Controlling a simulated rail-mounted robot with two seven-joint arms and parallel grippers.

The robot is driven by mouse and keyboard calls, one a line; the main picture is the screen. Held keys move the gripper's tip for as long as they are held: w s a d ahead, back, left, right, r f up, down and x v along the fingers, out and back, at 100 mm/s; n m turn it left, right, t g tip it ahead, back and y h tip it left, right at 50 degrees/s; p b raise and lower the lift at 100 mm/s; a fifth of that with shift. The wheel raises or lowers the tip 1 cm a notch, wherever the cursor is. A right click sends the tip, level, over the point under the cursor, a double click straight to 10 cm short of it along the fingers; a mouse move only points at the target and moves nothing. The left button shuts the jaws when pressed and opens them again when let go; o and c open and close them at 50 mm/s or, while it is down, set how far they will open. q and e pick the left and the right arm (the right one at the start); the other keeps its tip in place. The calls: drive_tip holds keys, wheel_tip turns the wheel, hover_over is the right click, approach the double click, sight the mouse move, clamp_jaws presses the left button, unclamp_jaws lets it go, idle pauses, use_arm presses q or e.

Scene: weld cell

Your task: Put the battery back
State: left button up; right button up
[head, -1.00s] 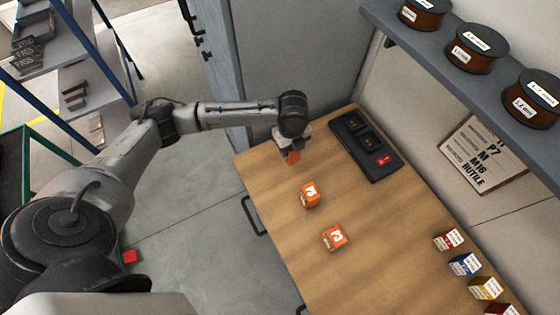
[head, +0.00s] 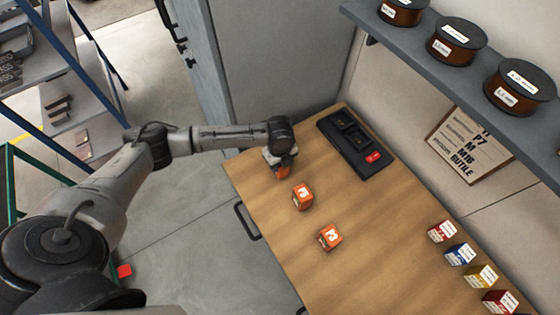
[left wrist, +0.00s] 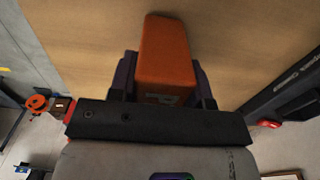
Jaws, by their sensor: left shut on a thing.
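My left gripper (head: 281,166) is at the far left part of the wooden bench, shut on an orange battery (head: 282,173). In the left wrist view the held battery (left wrist: 166,52) sits between the two dark fingers, over the wood; I cannot tell if it touches the bench. Two more orange batteries with white labels, a nearer one (head: 330,237) and a farther one (head: 302,197), stand on the bench to the right of the gripper. The black charger (head: 372,171) with two bays and a red label lies along the back edge, right of the gripper. My right gripper is out of view.
Several small coloured boxes (head: 459,254) stand along the bench's right side. A shelf (head: 412,62) with wire spools overhangs the back, above a clipboard (head: 468,143). The middle of the wooden bench top (head: 375,225) is clear.

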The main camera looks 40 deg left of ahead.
use_arm(q)
drive_tip(key=o, duration=1.2)
drive_tip(key=shift+f, duration=0.1)
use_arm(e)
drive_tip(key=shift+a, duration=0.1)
use_arm(q)
wheel_tip(320, 180, up, 12)
drive_tip(key=shift+r+p, duration=0.15)
drive_tip(key=shift+p, duration=0.15)
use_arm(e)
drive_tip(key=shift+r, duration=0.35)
